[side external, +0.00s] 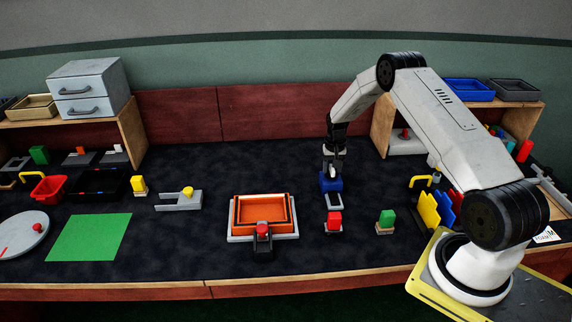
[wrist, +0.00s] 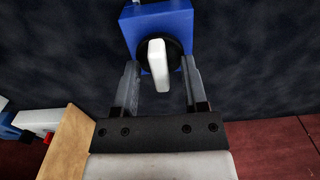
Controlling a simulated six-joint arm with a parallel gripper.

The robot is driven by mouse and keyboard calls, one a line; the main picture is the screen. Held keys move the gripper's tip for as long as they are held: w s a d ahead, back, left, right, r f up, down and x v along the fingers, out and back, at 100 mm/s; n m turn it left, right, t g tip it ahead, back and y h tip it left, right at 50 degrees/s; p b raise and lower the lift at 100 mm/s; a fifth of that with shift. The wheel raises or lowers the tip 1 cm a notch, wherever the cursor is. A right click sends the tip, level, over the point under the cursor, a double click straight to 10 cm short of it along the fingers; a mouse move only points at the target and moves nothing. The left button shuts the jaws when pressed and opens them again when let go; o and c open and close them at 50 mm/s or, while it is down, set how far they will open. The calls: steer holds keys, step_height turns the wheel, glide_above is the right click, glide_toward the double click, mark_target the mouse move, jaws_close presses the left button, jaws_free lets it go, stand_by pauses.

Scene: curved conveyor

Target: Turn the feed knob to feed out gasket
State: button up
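The feed knob (wrist: 158,65) is a white bar handle on a round black disc, on the front of a blue box (wrist: 136,32) in the wrist view. In the side external view the blue box (side external: 331,184) stands on the dark table below my gripper (side external: 333,164), which hides the knob there. In the wrist view my gripper (wrist: 158,72) is open, with one finger on each side of the white handle and a gap visible on both sides. A small light tray (side external: 333,201) lies in front of the box. I cannot make out a gasket.
A wooden shelf (side external: 383,122) is close on the right. The table behind and left of the box is clear.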

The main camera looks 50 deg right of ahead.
mark_target(330, 174)
steer(key=shift+r, duration=3.9)
steer(key=s+a+r+n+t, duration=0.1)
steer(key=s+a+r+n, duration=0.3)
steer(key=a, duration=0.6)
steer(key=s+a+r+n, duration=0.1)
steer(key=a+r, duration=0.4)
steer(key=a, duration=0.4)
steer(key=s+a+r+n+t, duration=0.1)
steer(key=s+a+n, duration=0.3)
steer(key=s+a, duration=0.7)
steer(key=shift+s+r+t, duration=0.3)
steer(key=shift+s+r, duration=0.45)
steer(key=shift+s, duration=0.15)
